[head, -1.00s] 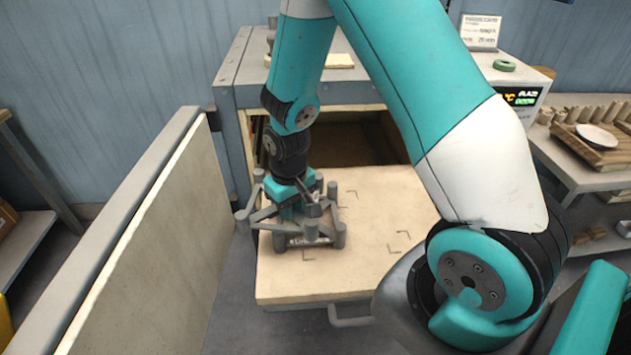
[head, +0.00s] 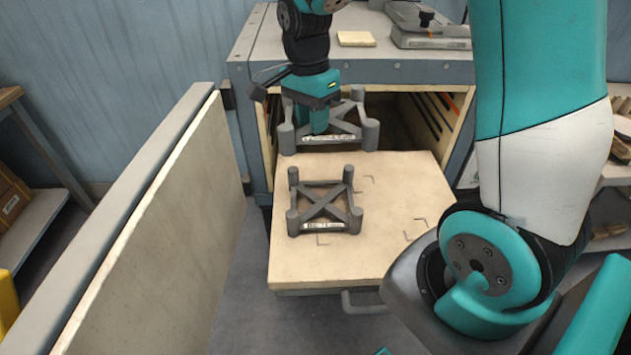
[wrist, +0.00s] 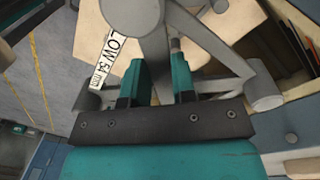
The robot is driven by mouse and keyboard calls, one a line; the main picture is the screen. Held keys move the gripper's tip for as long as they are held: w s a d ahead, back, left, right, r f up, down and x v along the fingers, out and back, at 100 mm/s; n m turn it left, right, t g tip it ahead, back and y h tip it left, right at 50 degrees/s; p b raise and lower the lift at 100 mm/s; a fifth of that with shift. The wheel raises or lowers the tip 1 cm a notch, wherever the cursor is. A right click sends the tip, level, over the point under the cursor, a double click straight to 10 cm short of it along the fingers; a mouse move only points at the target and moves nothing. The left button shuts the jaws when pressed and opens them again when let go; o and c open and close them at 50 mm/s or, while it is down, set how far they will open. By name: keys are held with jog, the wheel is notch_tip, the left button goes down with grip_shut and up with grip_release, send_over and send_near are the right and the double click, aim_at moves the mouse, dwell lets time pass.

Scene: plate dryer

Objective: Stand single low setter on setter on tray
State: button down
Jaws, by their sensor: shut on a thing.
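My gripper (head: 312,128) is shut on a grey setter (head: 369,134), a square cross-braced frame with corner posts. In the wrist view, its label reads "LOW 54 mm" and my fingers (wrist: 162,85) close on one of its bars. In the head view it hangs above and behind the back edge of the cream tray (head: 390,225), level or nearly so. A second grey setter (head: 322,210), also cross-braced with corner posts and a front label, stands upright on the left of the tray. The held setter is apart from it.
The tray sticks out of the dryer (head: 420,70), whose opening is behind it. The open door (head: 160,210) stands to the left. Corner marks show on the tray's bare right side. A scale-like device (head: 425,32) and a small cream slab (head: 356,38) sit on top.

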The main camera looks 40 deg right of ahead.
aim_at(304, 127)
notch_tip(304, 127, down, 16)
jog(key=shift+r+p, duration=0.2)
jog(key=shift+p, duration=0.4)
jog(key=shift+f, duration=0.1)
jog(key=shift+f, duration=0.15)
jog(key=c, duration=0.9)
grip_release()
jog(key=shift+n, duration=0.7)
jog(key=r, duration=0.4)
jog(key=a+r+b, duration=0.1)
jog(key=r, duration=0.8)
jog(key=shift+w+a+r+b, duration=0.1)
jog(key=shift+a+r+b, duration=0.2)
jog(key=shift+a+b, duration=0.1)
jog(key=s+a+r+n+y, duration=0.1)
jog(key=s+a+r+n, duration=0.2)
jog(key=s+a+n, duration=0.2)
jog(key=s+a+r+n+y, duration=0.2)
jog(key=s+a+r+n, duration=0.1)
jog(key=s+a+n, duration=0.2)
jog(key=s+a+r+n+y, duration=0.1)
jog(key=s+a+r+n, duration=0.2)
jog(key=s+n, duration=0.6)
jog(key=shift+a+r+n+t, duration=0.2)
jog(key=shift+a+n, duration=0.3)
jog(key=shift+n, duration=0.15)
jog(key=shift+a+r+n+t, duration=0.2)
jog(key=shift+a+n, duration=0.25)
jog(key=shift+n, duration=0.2)
